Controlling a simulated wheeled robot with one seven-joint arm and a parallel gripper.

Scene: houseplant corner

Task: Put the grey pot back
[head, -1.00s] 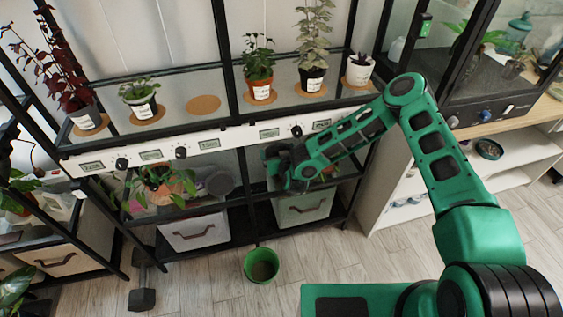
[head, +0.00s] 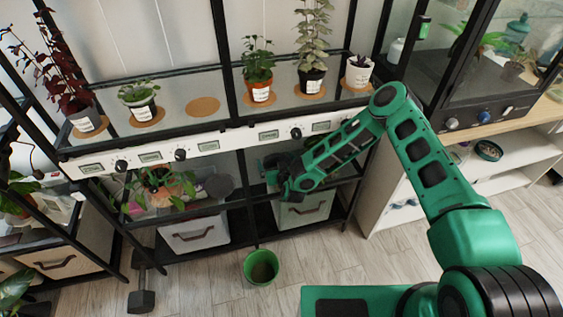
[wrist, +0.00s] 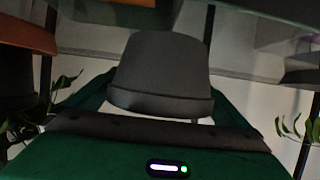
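The grey pot (wrist: 160,70) fills the middle of the wrist view, its wider rim toward my palm. The green fingers of my gripper (wrist: 162,92) lie along both its sides and appear to close on it; their tips are partly hidden by it. In the head view, my gripper (head: 277,168) is at the lower shelf, under the front rail, pointing left. The pot is hard to make out there against the dark fingers. A bare round orange-brown pad (head: 203,106) lies on the upper shelf between two potted plants.
Potted plants stand on pads along the upper shelf, including a white-green one (head: 139,97) and a terracotta one (head: 258,86). A leafy plant (head: 160,183) and a grey round thing (head: 218,186) are on the lower shelf. A green bucket (head: 261,266) stands on the floor.

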